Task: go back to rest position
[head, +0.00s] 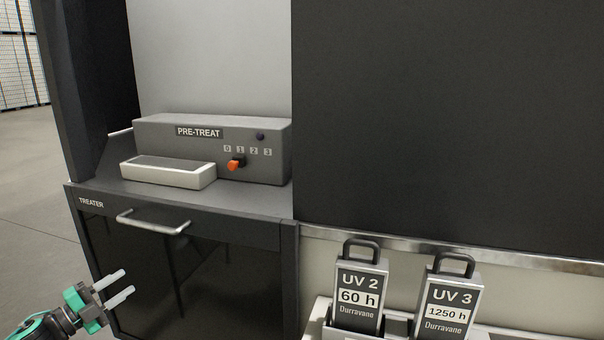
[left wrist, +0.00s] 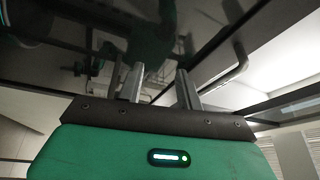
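My left gripper (head: 120,283) is at the lower left of the head view, in front of the dark treater door. Its two light fingers are apart with nothing between them. The left wrist view also shows the left gripper (left wrist: 158,88), with its fingers apart and empty, facing a dark glossy panel. A metal handle (left wrist: 228,72) is to the right of the fingers there, apart from them. My right gripper is in neither view.
The treater cabinet (head: 178,208) has a bar handle (head: 153,222) and a PRE-TREAT box (head: 212,148) with an orange knob (head: 236,164). A pale tray (head: 168,173) sits before the box. UV 2 (head: 358,295) and UV 3 (head: 447,302) cartridges stand at lower right. Open floor (head: 30,200) lies left.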

